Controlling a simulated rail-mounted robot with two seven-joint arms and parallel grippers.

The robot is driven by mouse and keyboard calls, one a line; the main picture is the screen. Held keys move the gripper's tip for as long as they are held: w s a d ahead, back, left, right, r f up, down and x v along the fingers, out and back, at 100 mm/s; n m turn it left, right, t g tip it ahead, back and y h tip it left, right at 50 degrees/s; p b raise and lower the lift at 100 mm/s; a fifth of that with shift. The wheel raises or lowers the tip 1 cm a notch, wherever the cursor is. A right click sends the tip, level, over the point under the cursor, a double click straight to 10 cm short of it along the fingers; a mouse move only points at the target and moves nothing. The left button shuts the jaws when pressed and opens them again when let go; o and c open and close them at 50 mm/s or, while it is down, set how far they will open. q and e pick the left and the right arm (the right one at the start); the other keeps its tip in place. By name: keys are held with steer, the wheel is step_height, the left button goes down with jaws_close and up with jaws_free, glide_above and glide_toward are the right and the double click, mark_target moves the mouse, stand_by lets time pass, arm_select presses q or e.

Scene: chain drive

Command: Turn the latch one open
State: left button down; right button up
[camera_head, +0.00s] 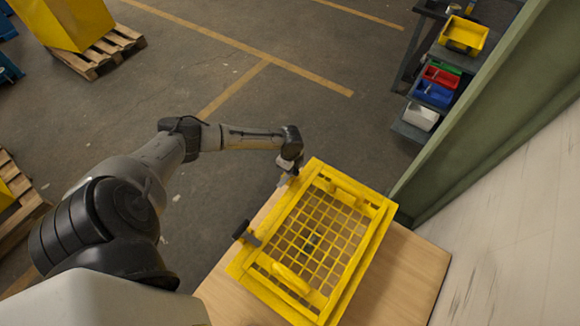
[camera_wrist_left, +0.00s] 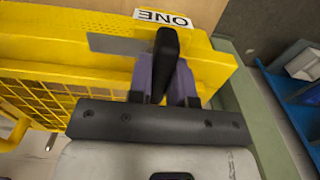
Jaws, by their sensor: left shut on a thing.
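Latch one has a black handle (camera_wrist_left: 168,42) and a flat grey plate (camera_wrist_left: 112,44) in the left wrist view, by the white ONE label (camera_wrist_left: 163,18) on the yellow frame. My left gripper (camera_wrist_left: 163,82) is shut on the black handle, one finger on each side. The plate reaches left from the handle over the yellow frame. In the head view my left gripper (camera_head: 286,180) is at the far left corner of the yellow guard (camera_head: 262,278), and latch one is mostly hidden there. My right gripper is in neither view.
A second latch with a black knob (camera_head: 241,230) sits on the guard's left edge. The guard has a mesh panel and yellow handles (camera_head: 291,278). It stands on a wooden table (camera_head: 408,275). A green panel (camera_head: 470,110) and a cart with coloured bins (camera_head: 434,94) are beyond.

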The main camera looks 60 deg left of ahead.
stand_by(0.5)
arm_select(q)
steer(key=c, duration=1)
jaws_free()
steer(key=shift+c, duration=0.2)
steer(key=shift+r, duration=0.55)
step_height(320, 180, up, 13)
steer(key=shift+b, duration=0.4)
steer(key=shift+f, duration=0.1)
